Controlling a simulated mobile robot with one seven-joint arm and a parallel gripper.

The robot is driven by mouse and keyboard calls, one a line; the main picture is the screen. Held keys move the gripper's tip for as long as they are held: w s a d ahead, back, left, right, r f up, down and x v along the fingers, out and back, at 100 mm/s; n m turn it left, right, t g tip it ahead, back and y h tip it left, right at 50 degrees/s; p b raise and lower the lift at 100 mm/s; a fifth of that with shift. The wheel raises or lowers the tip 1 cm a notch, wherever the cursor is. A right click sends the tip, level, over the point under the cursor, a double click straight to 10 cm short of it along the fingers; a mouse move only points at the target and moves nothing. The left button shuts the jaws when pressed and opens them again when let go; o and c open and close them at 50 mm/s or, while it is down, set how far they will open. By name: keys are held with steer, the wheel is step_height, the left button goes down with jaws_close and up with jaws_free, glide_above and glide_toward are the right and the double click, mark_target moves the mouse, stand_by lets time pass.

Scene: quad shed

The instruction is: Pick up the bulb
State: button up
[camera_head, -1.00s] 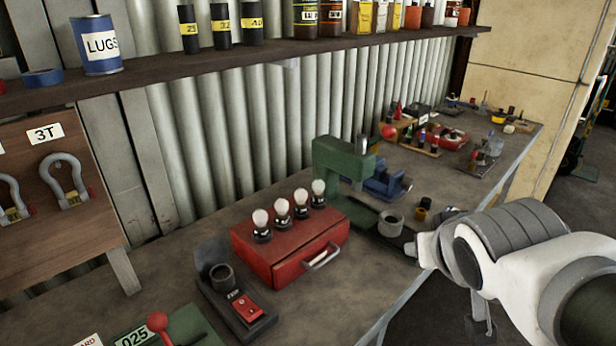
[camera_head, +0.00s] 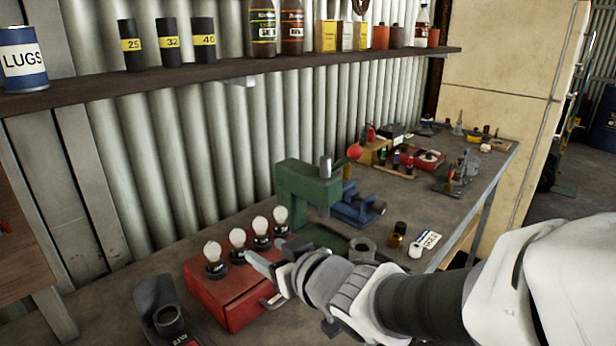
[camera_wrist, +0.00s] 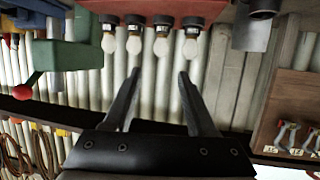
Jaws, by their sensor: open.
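Several white round bulbs stand upright in a row in black sockets on a red box (camera_head: 232,300) in the head view. They include a left-end bulb (camera_head: 212,251), a second bulb (camera_head: 237,237), a third bulb (camera_head: 260,225) and a far-end bulb (camera_head: 281,214). My gripper (camera_head: 264,254) is open and empty in front of the row, and it hides part of the box. In the wrist view the picture is upside down; the open fingers (camera_wrist: 157,76) point toward the row, with the two middle bulbs (camera_wrist: 134,45) (camera_wrist: 161,47) between their lines.
A green press (camera_head: 310,188) and a blue vise (camera_head: 357,208) stand beyond the box. A grey ring-shaped part (camera_head: 362,249) and small containers lie right of the press. A dark stand with a cup (camera_head: 168,318) is at the near left. A shelf (camera_head: 230,68) runs above the bench.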

mark_target(241, 238)
steer(key=p+x, duration=0.1)
steer(key=x, duration=0.7)
steer(key=shift+w+a+f, duration=0.1)
steer(key=shift+w+a, duration=0.1)
steer(key=shift+w, duration=0.05)
steer(key=shift+x, duration=3.1)
steer(key=shift+s+a+f, duration=0.1)
steer(key=shift+s, duration=0.05)
jaws_close()
